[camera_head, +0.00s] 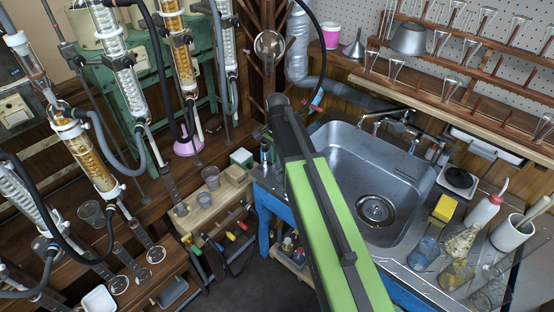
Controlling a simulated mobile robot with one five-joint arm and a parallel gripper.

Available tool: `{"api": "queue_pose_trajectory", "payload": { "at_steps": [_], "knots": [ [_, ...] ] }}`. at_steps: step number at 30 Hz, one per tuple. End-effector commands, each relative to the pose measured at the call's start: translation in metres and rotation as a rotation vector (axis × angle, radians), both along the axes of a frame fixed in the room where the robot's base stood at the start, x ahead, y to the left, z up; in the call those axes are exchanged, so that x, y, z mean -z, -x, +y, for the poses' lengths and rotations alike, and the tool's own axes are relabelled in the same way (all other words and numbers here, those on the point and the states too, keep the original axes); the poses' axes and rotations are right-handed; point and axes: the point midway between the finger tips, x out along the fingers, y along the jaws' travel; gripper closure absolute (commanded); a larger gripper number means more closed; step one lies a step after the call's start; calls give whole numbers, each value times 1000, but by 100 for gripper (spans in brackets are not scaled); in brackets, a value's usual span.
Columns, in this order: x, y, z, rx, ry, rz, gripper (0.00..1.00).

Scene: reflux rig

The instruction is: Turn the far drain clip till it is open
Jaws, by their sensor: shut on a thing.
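My green arm reaches up from the bottom of the picture. My gripper (278,103) is at its dark far end, left of the sink's back corner, and is shut. The fingertips and their grip on the far drain clip are hidden by my own wrist, so the clip's turn cannot be read. A small red and blue fitting (317,101) shows on the black hose just right of my gripper. I cannot tell whether it is one of the drain clips.
A steel sink (405,175) lies right of my arm. Several glass columns with hoses, one of them an amber-filled column (88,160), stand at left. A round glass flask (269,44) is above my gripper. Glass beakers and a white squeeze bottle (482,210) crowd the right counter.

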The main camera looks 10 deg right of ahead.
Motion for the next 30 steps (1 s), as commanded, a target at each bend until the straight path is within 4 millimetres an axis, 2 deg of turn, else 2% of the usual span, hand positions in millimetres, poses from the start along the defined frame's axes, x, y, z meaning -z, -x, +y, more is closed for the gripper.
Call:
{"api": "queue_pose_trajectory", "payload": {
  "at_steps": [11, 30],
  "knots": [
    [0, 0, 1, -209, 1, 1, 100],
    [0, 1, 1, -814, -1, 2, 100]
  ]
}}
